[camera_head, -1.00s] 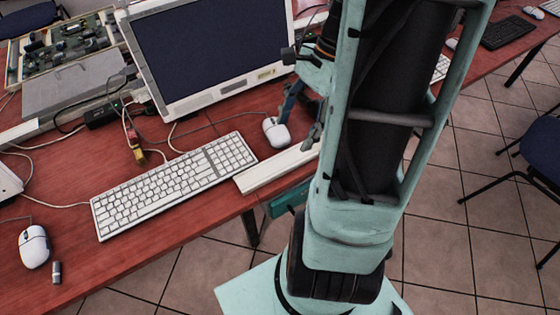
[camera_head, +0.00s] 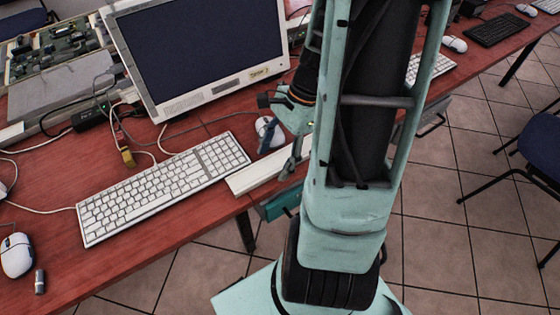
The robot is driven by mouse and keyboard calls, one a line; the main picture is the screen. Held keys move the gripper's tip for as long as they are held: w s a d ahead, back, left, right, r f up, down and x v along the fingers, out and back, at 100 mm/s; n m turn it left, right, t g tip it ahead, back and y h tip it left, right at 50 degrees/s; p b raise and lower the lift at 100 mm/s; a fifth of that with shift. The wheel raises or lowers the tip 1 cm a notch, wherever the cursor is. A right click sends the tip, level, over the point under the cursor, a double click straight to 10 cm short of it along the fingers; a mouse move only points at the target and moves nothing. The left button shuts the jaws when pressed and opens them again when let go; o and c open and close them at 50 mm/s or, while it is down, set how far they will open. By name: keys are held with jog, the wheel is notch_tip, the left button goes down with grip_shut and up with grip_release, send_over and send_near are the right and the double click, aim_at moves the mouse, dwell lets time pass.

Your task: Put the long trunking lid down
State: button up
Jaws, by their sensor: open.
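The long trunking lid (camera_head: 256,177), a white flat strip, lies along the front edge of the red desk, right of the keyboard. Its left end shows; its right part runs behind my arm. My gripper (camera_head: 281,152) is partly hidden by my arm link. It is open, with its fingers pointing down close to the lid. One finger overlaps the white mouse in the picture. I cannot tell whether a finger touches the lid.
A white keyboard (camera_head: 163,189) lies left of the lid. A monitor (camera_head: 200,50) stands behind, and a white mouse (camera_head: 263,126) sits beside the gripper. Another mouse (camera_head: 17,256) and a small dark stick (camera_head: 40,281) lie at the left. A chair (camera_head: 535,150) stands at the right.

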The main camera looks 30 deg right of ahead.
jog(key=shift+f, duration=0.1)
jog(key=c, duration=1.2)
jog(key=shift+c, duration=0.2)
